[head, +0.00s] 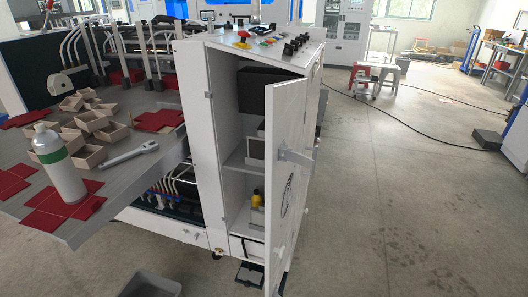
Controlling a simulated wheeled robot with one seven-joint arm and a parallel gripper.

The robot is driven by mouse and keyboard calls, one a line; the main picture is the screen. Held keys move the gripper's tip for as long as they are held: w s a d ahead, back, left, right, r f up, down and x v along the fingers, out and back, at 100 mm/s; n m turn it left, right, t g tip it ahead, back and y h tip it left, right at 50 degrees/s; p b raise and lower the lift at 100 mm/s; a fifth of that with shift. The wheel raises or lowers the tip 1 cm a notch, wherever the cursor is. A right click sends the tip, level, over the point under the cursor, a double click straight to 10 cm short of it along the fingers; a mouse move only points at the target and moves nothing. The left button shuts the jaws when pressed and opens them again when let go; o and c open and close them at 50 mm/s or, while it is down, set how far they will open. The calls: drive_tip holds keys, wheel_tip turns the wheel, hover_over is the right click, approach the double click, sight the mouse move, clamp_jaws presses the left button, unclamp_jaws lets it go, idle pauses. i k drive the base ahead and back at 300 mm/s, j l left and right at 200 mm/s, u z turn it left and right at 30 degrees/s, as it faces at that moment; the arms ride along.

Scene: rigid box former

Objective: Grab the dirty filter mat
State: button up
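I cannot clearly make out a filter mat. A round vent grille (287,195) sits in the half-open white door (289,125) of the machine's cabinet (222,130), and the door's inner face is mostly turned away or hidden. Inside the cabinet, a dark brownish flat-sided item (257,147) stands on the middle shelf, partly covered by the door; I cannot tell what it is. My gripper is not in view.
A grey handle (293,155) sticks out from the door. A yellow-topped bottle (257,198) stands lower inside. A grey bin (150,285) is below.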

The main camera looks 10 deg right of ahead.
sight(255, 143)
drive_tip(key=i+j, duration=0.5)
drive_tip(key=j, duration=0.15)
drive_tip(key=i+j, duration=1.05)
drive_tip(key=j, duration=0.3)
drive_tip(key=i, duration=0.4)
drive_tip(key=j+u, duration=0.05)
drive_tip(key=j, duration=0.05)
